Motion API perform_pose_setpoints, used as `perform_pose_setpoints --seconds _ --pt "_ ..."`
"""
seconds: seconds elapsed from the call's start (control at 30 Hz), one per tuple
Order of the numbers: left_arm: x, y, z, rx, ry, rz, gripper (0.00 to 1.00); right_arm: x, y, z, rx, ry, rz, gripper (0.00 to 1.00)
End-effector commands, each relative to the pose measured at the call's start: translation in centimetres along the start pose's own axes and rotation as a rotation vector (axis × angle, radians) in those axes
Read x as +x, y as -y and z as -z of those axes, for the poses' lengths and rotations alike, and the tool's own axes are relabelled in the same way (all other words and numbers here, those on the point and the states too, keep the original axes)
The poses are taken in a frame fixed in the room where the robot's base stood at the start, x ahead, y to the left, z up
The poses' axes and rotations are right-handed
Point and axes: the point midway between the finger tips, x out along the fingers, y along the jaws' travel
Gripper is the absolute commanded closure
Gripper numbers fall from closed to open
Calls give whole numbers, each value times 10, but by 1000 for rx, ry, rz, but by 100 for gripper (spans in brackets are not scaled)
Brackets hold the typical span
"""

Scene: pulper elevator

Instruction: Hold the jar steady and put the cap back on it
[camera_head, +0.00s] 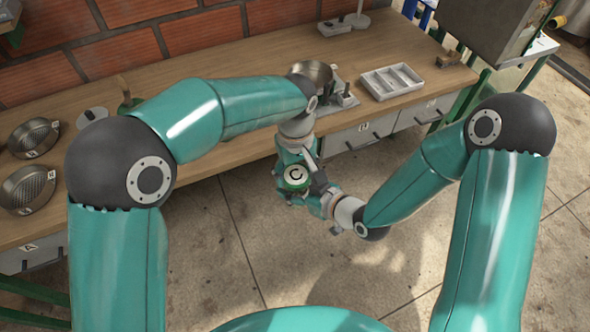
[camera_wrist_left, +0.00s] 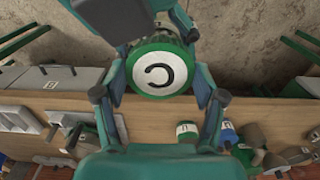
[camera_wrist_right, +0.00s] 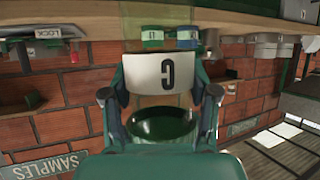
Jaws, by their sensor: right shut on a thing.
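The cap (camera_head: 296,175), with a white top marked C and a green rim, shows in front of the bench. In the left wrist view the cap (camera_wrist_left: 163,73) faces me between the fingers of my left gripper (camera_wrist_left: 163,72). The fingers lie close on both sides of its rim; whether they press on it is unclear. My right gripper (camera_wrist_right: 160,82) is shut on the jar, whose white label (camera_wrist_right: 166,72) shows between its fingers. A dark green round shape shows below the label. The joint between cap and jar is hidden.
The wooden bench (camera_head: 200,150) stands behind the grippers, with a grey tray (camera_head: 391,81) at its right and sieves (camera_head: 33,138) at its left. The floor in front of the bench is clear.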

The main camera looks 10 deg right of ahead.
Motion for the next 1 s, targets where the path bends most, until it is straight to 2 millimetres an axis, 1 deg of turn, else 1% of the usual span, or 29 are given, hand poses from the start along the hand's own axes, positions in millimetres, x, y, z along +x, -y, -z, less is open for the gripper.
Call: perform_pose_setpoints --seconds 0.03,0.13,0.17,0.27,0.33,0.5,0.63,0.73,0.97,1.0 --pt "0 0 0 0 0 0 53 0 0 1 -1 -2 0 100" --pt "0 0 0 0 0 0 69 0 0 1 -1 -2 0 100" --pt "0 0 0 0 0 0 72 0 0 1 -1 -2 0 100" --pt "0 0 0 23 0 -1 73 0 0 1 -1 -2 0 100" --pt "0 0 0 83 0 -1 73 0 0 1 -1 -2 0 100" --pt "0 0 0 351 -1 0 73 0 0 1 -1 -2 0 100" --pt "0 0 0 516 -1 0 73 0 0 1 -1 -2 0 100" --pt "0 0 0 566 -1 0 73 0 0 1 -1 -2 0 100" --pt "0 0 0 568 -1 0 73 0 0 1 -1 -2 0 100" --pt "0 0 0 568 -1 0 28 0 0 1 -1 -2 0 100"
